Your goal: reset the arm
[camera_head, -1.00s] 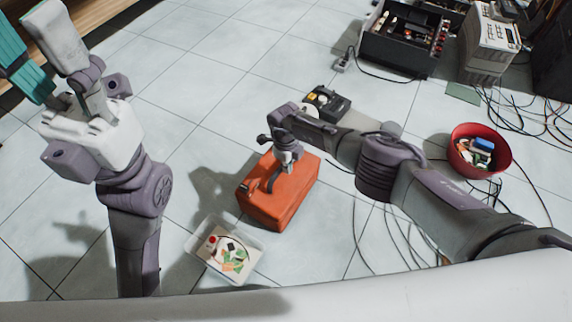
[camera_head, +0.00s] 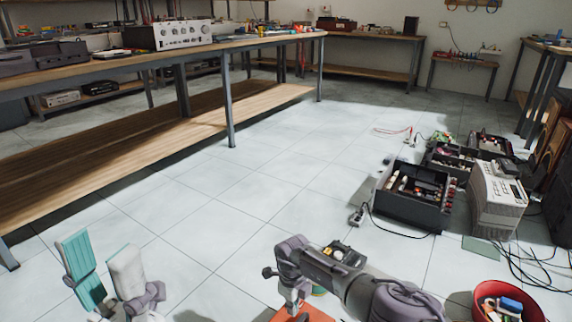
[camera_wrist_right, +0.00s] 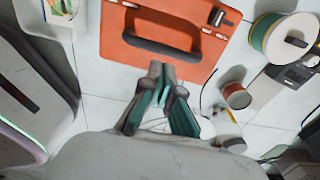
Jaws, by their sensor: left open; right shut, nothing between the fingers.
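My left gripper (camera_head: 104,272) stands at the lower left of the head view, its teal and pale fingers spread wide with nothing between them. My right arm comes in from the lower right, and its gripper (camera_head: 291,303) hangs over the orange case (camera_head: 304,315), which is mostly cut off by the bottom edge. In the right wrist view the case (camera_wrist_right: 190,70) shows with its dark handle (camera_wrist_right: 160,48). The right gripper's fingertips (camera_wrist_right: 159,74) are together and empty, close to the case's edge by the handle. Whether they touch the case is unclear.
A red bin (camera_head: 505,296) is at the lower right. An open black equipment box (camera_head: 412,196) and a pale instrument (camera_head: 498,196) stand on the floor with loose cables. A long workbench (camera_head: 170,55) runs along the left. The middle floor is clear. A cable spool (camera_wrist_right: 283,38) lies beside the case.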

